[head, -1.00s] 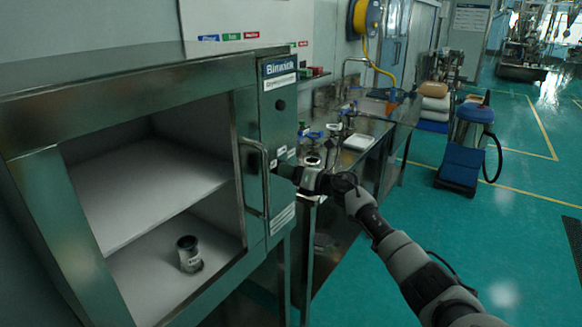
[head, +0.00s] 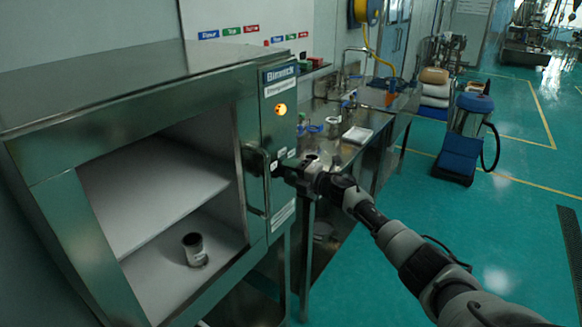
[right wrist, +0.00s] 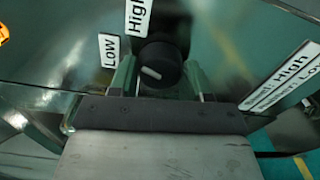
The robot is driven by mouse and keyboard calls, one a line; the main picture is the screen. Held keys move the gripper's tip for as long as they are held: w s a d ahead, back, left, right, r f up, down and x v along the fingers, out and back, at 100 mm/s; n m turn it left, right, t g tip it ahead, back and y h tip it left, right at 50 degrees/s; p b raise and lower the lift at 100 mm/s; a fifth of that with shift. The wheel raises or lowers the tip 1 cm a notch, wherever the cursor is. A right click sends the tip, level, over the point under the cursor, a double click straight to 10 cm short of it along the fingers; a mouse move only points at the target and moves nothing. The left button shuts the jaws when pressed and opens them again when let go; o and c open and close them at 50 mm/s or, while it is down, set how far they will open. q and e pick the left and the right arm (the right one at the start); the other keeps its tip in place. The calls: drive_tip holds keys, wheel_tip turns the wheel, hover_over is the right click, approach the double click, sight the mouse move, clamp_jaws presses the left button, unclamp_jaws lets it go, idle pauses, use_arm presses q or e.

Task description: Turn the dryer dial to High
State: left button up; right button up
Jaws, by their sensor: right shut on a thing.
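The dryer (head: 262,160) is a steel cabinet with an open front at the left of the head view. Its black dial (right wrist: 165,57) shows in the right wrist view, with a slanted white mark. The mark's upper-left end points roughly toward the "Low" label (right wrist: 109,50); the "High" label (right wrist: 138,18) is above the dial. My right gripper (right wrist: 160,76) is shut on the dial, one finger on each side. In the head view my right gripper (head: 284,172) hides the dial on the dryer's front panel. My left gripper is out of view.
An orange lamp (head: 280,109) glows on the panel. A vertical handle (head: 257,180) stands left of my right gripper. A small metal cup (head: 194,249) stands on the dryer's lower level. A steel bench (head: 377,122) is behind; open green floor lies at right.

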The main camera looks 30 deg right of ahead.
drive_tip(key=shift+m+p, duration=1.7)
drive_tip(key=shift+m, duration=2)
drive_tip(key=o, duration=0.9)
drive_tip(key=shift+o, duration=0.2)
drive_tip(key=b+v, duration=0.1)
drive_tip(key=v, duration=0.9)
drive_tip(key=shift+s+d+b, duration=0.2)
drive_tip(key=shift+s+b, duration=0.15)
